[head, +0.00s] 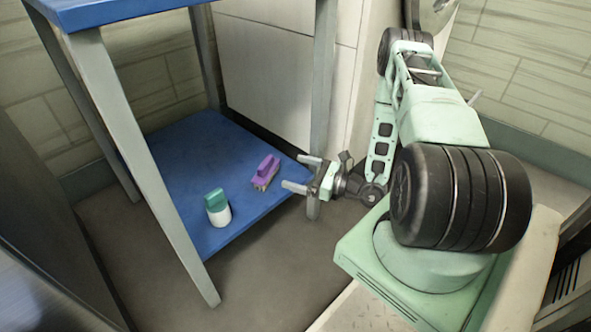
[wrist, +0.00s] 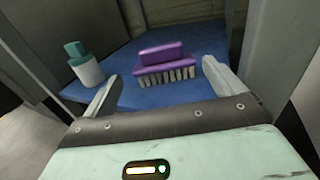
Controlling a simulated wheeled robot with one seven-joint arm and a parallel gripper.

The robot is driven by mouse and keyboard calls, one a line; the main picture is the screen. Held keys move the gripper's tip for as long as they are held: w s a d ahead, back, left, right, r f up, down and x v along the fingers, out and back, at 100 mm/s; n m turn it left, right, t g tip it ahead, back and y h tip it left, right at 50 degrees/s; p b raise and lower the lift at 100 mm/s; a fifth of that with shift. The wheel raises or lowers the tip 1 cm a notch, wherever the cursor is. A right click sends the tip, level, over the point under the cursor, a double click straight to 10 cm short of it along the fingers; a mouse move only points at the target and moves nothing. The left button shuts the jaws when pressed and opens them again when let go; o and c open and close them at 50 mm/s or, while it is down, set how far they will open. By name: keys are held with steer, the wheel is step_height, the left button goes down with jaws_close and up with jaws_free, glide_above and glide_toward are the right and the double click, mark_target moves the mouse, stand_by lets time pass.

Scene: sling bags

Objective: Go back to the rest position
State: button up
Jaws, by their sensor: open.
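My gripper (head: 301,173) is open and empty at the right edge of the blue lower shelf, beside a grey table leg. In the wrist view, its two fingers (wrist: 160,83) are spread wide, with a purple brush (wrist: 161,56) showing beyond and between them. The brush also lies on the lower shelf in the head view (head: 265,170), left of my gripper and apart from it. A white bottle with a teal cap (head: 217,208) stands on the shelf nearer the front; it also shows at the left of the wrist view (wrist: 84,65).
The lower shelf (head: 185,160) belongs to a table with grey legs (head: 150,165) and a blue top (head: 100,10). A leg (head: 322,90) stands close to my gripper. A pale wall panel (head: 270,65) is behind. Bare floor (head: 265,270) lies in front of the shelf.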

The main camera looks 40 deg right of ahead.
stand_by(0.4)
steer(key=s+a+r+n+g+y, duration=0.2)
steer(key=s+a+r+n+g, duration=0.2)
steer(key=a+r+n+g, duration=0.35)
steer(key=s+a+r+n+g+y, duration=0.2)
steer(key=s+a+r+n+g, duration=0.25)
steer(key=a+n+g, duration=0.5)
steer(key=w+d+r+n+t+h, duration=0.2)
steer(key=d+r+n+t+h, duration=0.15)
steer(key=r+n+h, duration=0.85)
steer(key=s+a+r+n+g+y+p, duration=0.1)
steer(key=s+a+r+n+p, duration=0.45)
steer(key=a, duration=0.35)
steer(key=s+a+r+n+g+p, duration=0.2)
steer(key=s+a+r+n+p, duration=0.2)
steer(key=s+a+r+p, duration=0.25)
step_height(320, 180, up, 36)
steer(key=s+a+p, duration=0.1)
steer(key=a+p, duration=0.1)
steer(key=p, duration=3.4)
steer(key=shift+s+p, duration=0.25)
steer(key=shift+p, duration=0.05)
